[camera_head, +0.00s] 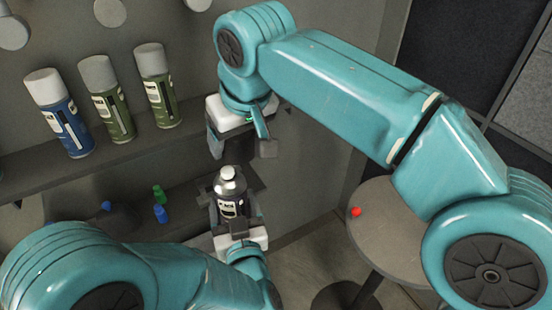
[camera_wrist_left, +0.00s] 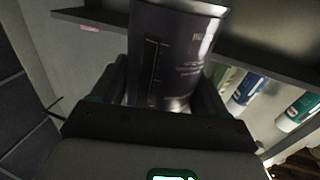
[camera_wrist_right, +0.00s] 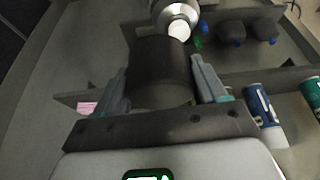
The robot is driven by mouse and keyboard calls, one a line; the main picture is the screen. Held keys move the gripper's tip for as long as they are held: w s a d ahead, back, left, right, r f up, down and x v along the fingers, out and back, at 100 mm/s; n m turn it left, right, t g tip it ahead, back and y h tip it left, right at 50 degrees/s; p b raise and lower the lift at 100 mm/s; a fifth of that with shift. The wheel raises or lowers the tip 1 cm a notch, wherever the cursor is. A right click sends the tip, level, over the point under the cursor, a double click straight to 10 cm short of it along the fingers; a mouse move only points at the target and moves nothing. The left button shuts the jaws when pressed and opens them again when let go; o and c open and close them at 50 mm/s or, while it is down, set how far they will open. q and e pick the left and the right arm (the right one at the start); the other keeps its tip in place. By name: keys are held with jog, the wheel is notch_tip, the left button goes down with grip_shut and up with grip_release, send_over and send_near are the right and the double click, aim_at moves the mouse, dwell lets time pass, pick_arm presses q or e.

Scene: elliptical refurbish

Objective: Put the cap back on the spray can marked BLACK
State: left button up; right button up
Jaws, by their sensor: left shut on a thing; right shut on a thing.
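The spray can (camera_head: 231,197) is dark with a pale label and a bare silver top with a white nozzle. My left gripper (camera_head: 232,203) is shut around its body and holds it upright. The can (camera_wrist_left: 175,55) fills the left wrist view, its lettering too blurred to read. My right gripper (camera_head: 241,148) is above the can in the head view. The right wrist view shows it shut on a black cap (camera_wrist_right: 160,72), with the can's silver top (camera_wrist_right: 176,16) beyond it, apart from the cap. The cap cannot be made out in the head view.
A blue can (camera_head: 62,120) and two green cans (camera_head: 113,105) (camera_head: 158,90) with grey caps stand on the upper shelf (camera_head: 30,170). Small green and blue-topped items (camera_head: 160,205) are on the lower shelf. A round table (camera_head: 385,240) at right holds a small red item (camera_head: 356,211).

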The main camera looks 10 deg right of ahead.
aim_at(228, 170)
jog(key=shift+s+a+r+n, duration=0.15)
jog(key=shift+s+a+r, duration=0.3)
jog(key=shift+a, duration=0.15)
jog(key=shift+s+a+r+n, duration=0.15)
jog(key=shift+s+a+r, duration=0.3)
jog(key=shift+a, duration=0.1)
jog(key=shift+w+f, duration=0.1)
jog(key=shift+f, duration=2.85)
jog(key=shift+f, duration=0.8)
jog(key=o, duration=1)
jog(key=shift+r, duration=0.1)
jog(key=shift+v, duration=3.45)
jog(key=shift+d, duration=0.1)
